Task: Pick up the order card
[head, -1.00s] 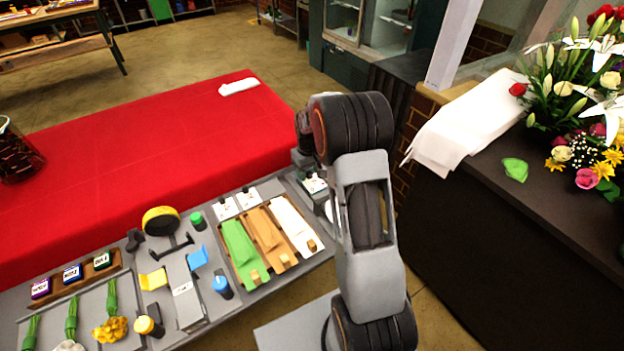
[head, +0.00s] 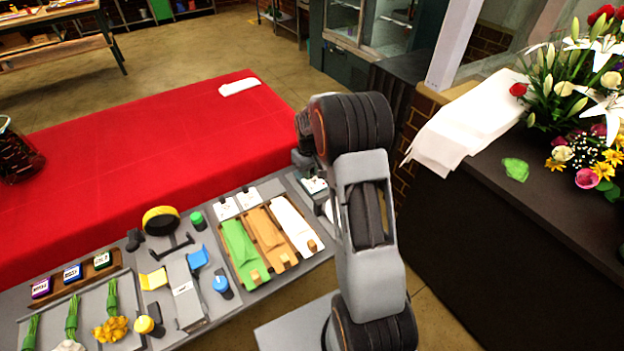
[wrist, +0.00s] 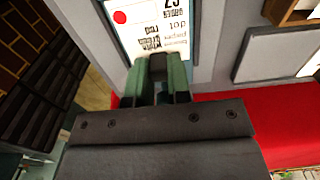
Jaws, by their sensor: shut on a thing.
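The order card (wrist: 150,28) is a white card with black print, a code block and a red dot, seen at the top of the wrist view. My gripper (wrist: 158,62) is shut on the card's near edge, with its green-tinted fingers close together there. In the head view a white card (head: 314,185) shows at the right end of the grey work table, just below my wrist. My arm hides most of the gripper in the head view. I cannot tell whether the card is clear of the surface.
Left of the card are a wooden tray (head: 262,284) with green, tan and white wraps, and two small white cards (head: 237,204). A red-covered table (head: 130,160) lies behind. A dark counter (head: 480,230) with flowers stands at the right.

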